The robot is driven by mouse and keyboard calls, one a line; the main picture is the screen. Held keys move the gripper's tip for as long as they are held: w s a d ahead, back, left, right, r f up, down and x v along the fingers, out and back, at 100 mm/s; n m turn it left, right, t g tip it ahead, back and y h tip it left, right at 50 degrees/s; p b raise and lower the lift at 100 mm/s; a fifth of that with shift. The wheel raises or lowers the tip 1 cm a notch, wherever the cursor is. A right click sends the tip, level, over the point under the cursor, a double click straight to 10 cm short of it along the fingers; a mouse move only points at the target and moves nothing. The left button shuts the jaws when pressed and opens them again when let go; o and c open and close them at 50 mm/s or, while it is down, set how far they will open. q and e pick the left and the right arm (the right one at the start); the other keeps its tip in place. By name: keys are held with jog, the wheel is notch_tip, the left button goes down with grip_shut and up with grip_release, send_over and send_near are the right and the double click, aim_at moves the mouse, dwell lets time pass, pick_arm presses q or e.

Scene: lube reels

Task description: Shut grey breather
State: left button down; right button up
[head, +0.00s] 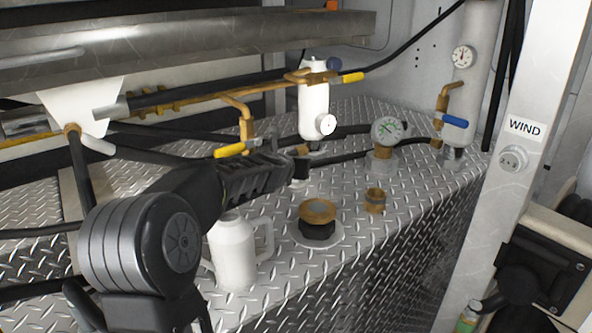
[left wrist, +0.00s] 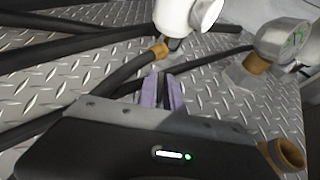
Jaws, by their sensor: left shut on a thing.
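My left gripper (head: 293,163) reaches in from the left, low over the tread-plate deck near the base of the white canister (head: 313,98). In the left wrist view its purple fingertips (left wrist: 164,90) are close together on a thin dark part, mostly hidden between them. A brass hose fitting (left wrist: 160,50) lies just beyond the tips. A light grey lever (head: 97,145) hangs beside the brass fitting under the white hopper (head: 88,105), well left of the gripper. I cannot tell which part is the grey breather. My right gripper is not in view.
A white jug (head: 233,250), a brass-topped cap (head: 318,212) and a brass fitting (head: 375,200) stand on the deck in front. Yellow-handled valves (head: 231,150), a gauge (head: 388,130) and a blue-handled valve (head: 454,122) surround the gripper. Black hoses cross behind it.

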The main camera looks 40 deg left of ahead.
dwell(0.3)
pick_arm(q)
jog(key=c, duration=1.5)
grip_release()
